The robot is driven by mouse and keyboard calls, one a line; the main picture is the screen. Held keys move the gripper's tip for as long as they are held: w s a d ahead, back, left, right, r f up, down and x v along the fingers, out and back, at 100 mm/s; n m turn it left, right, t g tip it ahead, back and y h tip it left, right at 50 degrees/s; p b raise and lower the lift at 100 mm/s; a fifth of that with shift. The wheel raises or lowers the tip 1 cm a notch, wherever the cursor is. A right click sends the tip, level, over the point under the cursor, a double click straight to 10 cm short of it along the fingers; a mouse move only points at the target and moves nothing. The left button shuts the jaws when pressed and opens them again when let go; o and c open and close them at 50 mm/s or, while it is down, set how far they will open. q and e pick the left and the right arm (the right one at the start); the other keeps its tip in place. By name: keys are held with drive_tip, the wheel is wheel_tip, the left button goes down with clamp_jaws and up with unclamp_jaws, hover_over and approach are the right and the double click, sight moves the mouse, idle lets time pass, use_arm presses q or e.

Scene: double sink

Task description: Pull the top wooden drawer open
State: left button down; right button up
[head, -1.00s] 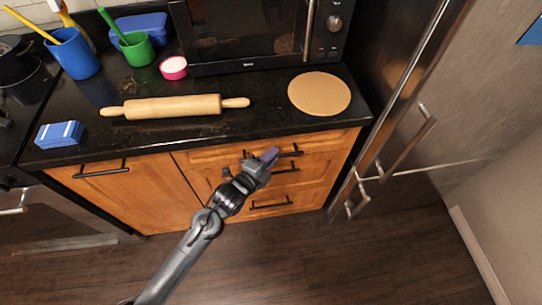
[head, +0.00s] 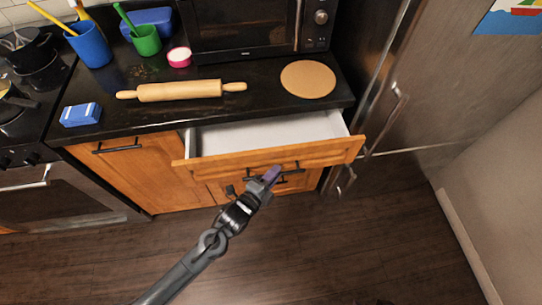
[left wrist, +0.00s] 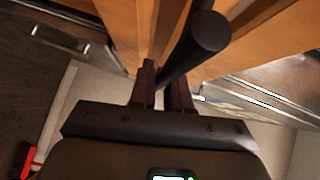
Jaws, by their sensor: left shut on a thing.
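The top wooden drawer (head: 325,152) stands pulled out from the cabinet under the counter, and its white, empty inside (head: 265,133) shows. Its dark bar handle (head: 291,167) is on the front face. My right gripper is not in view.
A rolling pin (head: 180,91), a round board (head: 308,79) and a blue-white packet (head: 80,114) lie on the black counter. The steel fridge (head: 440,90) stands close on the right.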

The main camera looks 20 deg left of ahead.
use_arm(q)
drive_tip(key=s+d+p, duration=0.5)
drive_tip(key=s+d, duration=0.2)
drive_tip(key=s, duration=0.5)
drive_tip(key=s+d+p, duration=0.5)
drive_tip(key=s+d, duration=0.3)
drive_tip(key=s, duration=0.4)
drive_tip(key=shift+s+p, duration=0.25)
drive_tip(key=shift+p, duration=0.1)
drive_tip(key=c, duration=1.2)
unclamp_jaws()
drive_tip(key=v, duration=1)
drive_tip(key=shift+s+p, duration=0.35)
